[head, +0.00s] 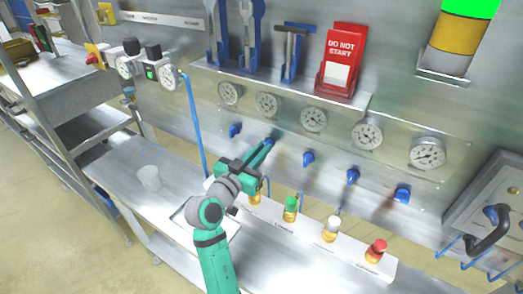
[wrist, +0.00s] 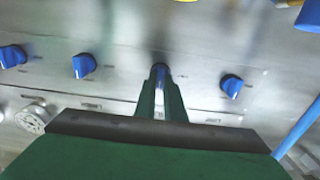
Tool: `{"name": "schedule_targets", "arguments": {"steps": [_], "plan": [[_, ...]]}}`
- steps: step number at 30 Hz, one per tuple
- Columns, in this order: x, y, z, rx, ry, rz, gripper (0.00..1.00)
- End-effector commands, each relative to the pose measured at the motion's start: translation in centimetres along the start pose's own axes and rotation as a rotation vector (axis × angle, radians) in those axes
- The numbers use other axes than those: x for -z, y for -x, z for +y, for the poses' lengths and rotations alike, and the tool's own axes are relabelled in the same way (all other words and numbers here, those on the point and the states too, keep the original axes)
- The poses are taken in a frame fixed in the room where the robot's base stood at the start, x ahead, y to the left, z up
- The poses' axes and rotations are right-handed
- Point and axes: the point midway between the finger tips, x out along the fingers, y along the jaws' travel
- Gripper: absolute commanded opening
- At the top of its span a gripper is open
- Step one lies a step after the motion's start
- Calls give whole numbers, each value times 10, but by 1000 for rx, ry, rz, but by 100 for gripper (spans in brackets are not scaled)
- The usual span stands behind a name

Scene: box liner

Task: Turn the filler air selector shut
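A row of blue selector knobs runs along the steel panel below the gauges. My gripper (head: 267,145) reaches the second knob from the left in the head view. In the wrist view, my gripper's fingers (wrist: 160,88) stand on both sides of this blue selector (wrist: 160,72) and look closed on it. Its handle lies in line with the fingers there; the fingers hide much of it. The labels are too small to read, so I cannot tell which is the filler air selector.
Round gauges (head: 313,118) sit above the knobs. Below is a rail with green (head: 291,203), white (head: 332,224) and red (head: 377,245) buttons. A thin blue hose (head: 193,125) hangs left of my gripper. A red DO NOT START holder (head: 341,60) is above.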

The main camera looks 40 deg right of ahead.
Motion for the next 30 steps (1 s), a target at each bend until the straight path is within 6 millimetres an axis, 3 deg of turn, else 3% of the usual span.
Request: {"name": "schedule_targets", "arguments": {"steps": [14,30], "plan": [[0,0,0,-1,152,0,0],[0,1,-4,2,650,2,0]]}}
